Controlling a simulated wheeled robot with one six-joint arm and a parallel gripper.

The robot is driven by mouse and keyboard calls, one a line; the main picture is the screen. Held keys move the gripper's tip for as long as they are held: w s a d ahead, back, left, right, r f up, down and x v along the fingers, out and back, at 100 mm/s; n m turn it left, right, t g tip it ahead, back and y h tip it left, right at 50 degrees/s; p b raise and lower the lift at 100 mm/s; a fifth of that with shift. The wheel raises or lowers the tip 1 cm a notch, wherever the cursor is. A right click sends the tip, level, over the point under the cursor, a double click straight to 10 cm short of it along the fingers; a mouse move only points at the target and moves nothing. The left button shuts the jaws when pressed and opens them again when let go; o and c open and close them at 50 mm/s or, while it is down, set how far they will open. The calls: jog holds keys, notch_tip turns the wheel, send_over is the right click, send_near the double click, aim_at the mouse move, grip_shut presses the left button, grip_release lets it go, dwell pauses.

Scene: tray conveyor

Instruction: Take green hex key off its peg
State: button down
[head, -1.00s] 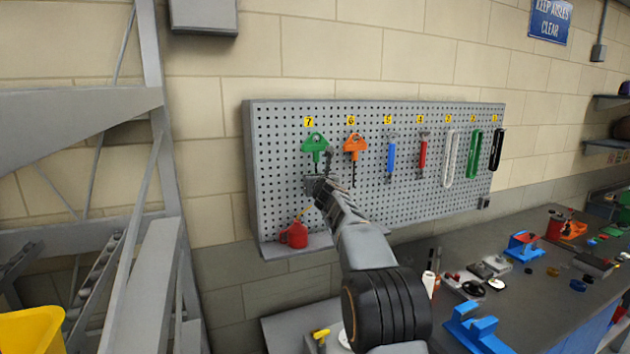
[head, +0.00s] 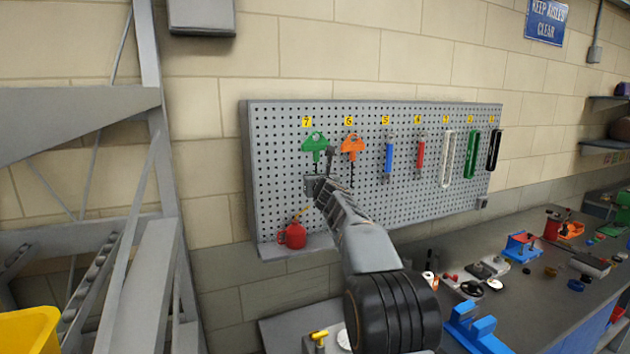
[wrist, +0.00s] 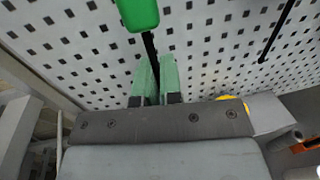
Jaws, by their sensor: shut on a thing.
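The green hex key (head: 314,143) hangs on the grey pegboard (head: 270,200) under the yellow label 7. Its green handle (wrist: 138,12) shows at the top of the wrist view, with the dark shaft running down from it. My gripper (wrist: 155,78) is shut on that shaft, below the handle, with its pale green fingers on either side. In the head view my gripper (head: 318,184) is just below the green handle, close to the board. The lower end of the shaft is hidden by my gripper. I cannot tell whether the handle is still seated on its peg.
An orange hex key (head: 352,146) hangs close to the right under label 6. Further right hang a blue tool (head: 389,154), a red tool (head: 420,153) and others. A red oil can (head: 293,235) stands on the board's lower ledge. A cluttered bench (head: 540,300) is at right.

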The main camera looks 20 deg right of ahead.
jog(key=shift+s+r+b, duration=0.2)
jog(key=shift+s+b, duration=0.75)
jog(key=shift+s, duration=1.8)
jog(key=shift+a, duration=0.15)
